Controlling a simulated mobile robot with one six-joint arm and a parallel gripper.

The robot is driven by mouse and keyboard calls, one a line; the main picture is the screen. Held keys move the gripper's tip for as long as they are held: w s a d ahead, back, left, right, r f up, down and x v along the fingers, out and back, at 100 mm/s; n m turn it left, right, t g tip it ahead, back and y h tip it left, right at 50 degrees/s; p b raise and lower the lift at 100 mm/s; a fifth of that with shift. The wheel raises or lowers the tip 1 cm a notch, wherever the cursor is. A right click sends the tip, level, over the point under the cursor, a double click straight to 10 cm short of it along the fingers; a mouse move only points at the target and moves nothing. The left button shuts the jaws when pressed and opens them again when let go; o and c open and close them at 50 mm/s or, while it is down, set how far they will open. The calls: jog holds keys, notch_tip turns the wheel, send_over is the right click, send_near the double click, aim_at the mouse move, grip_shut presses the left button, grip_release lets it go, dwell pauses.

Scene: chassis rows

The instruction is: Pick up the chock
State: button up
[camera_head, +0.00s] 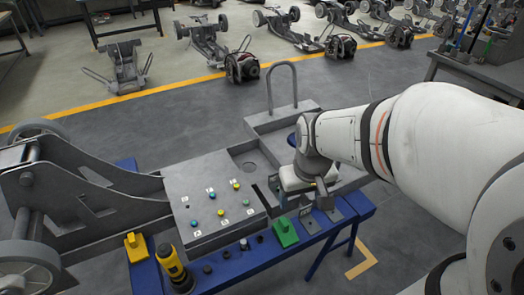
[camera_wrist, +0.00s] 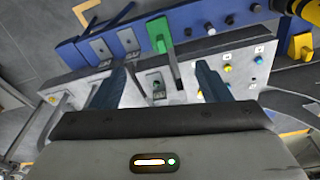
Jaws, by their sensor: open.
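No piece is plainly marked as the chock. Candidates are a green block with an upright grip (camera_head: 285,232) and a similar yellow block (camera_head: 136,246), both on the blue bench rail (camera_head: 232,266). The green block also shows in the wrist view (camera_wrist: 158,34), beyond my fingertips. My gripper (camera_wrist: 160,82) is open and points down at the grey fixture. Between its fingers, a grey plate with a small dark fitting (camera_wrist: 155,86) shows below, with no visible contact. In the head view my wrist hides part of the fixture and most of the gripper.
A grey button panel (camera_head: 215,203) stands left of my gripper. A tall metal hoop (camera_head: 283,84) rises behind it. Grey plates (camera_head: 309,222) lie right of the green block. A yellow-black tool (camera_head: 172,265) stands at the front. Chassis rows fill the background.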

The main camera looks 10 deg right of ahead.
aim_at(285, 224)
jog(key=shift+o, duration=0.9)
jog(key=w+f+n+b, duration=0.1)
jog(key=w+f, duration=0.2)
jog(key=f, duration=0.5)
jog(key=w+f+n+g+b, duration=0.1)
jog(key=w+f, duration=0.3)
jog(key=f, duration=0.4)
jog(key=shift+w+f+g+b, duration=0.15)
jog(key=shift+w+g+b, duration=0.15)
jog(key=shift+b, duration=0.15)
jog(key=f, duration=0.7)
jog(key=w+f+b, duration=0.1)
jog(key=f, duration=0.3)
jog(key=shift+w+a+f, duration=0.1)
jog(key=shift+a+f, duration=0.05)
jog(key=c, duration=1.2)
